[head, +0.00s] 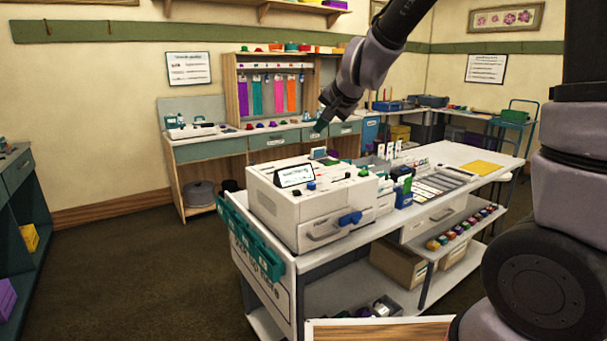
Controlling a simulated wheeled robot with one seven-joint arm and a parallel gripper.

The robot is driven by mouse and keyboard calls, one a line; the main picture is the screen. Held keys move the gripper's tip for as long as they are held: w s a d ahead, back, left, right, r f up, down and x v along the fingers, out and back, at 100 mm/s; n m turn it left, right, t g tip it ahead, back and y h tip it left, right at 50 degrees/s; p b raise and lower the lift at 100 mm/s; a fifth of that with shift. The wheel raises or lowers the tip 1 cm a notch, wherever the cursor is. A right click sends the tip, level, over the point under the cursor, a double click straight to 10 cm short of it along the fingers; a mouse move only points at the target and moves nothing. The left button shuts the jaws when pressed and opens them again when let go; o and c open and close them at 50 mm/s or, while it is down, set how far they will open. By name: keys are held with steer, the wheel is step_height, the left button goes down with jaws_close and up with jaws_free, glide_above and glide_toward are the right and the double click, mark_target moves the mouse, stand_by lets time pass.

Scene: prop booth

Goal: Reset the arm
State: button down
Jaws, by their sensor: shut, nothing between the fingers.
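My gripper (319,127) hangs at the end of my arm, which comes down from the top of the head view. It points down and to the left, above the far side of the white cart (472,160). It is shut and empty.
Small bottles, cards and a yellow sheet (481,167) are on the cart. A workbench (210,150) with colored hanging strips stands against the back wall. A teal shelf (20,220) is at the far left. Brown floor (130,260) is free between shelf and cart.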

steer(key=s+d+r+n, duration=0.1)
steer(key=s+d+r, duration=0.7)
steer(key=s+d, duration=0.1)
steer(key=s+d+g+h, duration=0.1)
steer(key=s+d+h, duration=0.1)
steer(key=s+d, duration=0.9)
steer(key=s, duration=0.3)
steer(key=shift+s+d+f+n+g, duration=0.2)
steer(key=shift+d+f+n+g, duration=0.1)
steer(key=shift+g, duration=0.1)
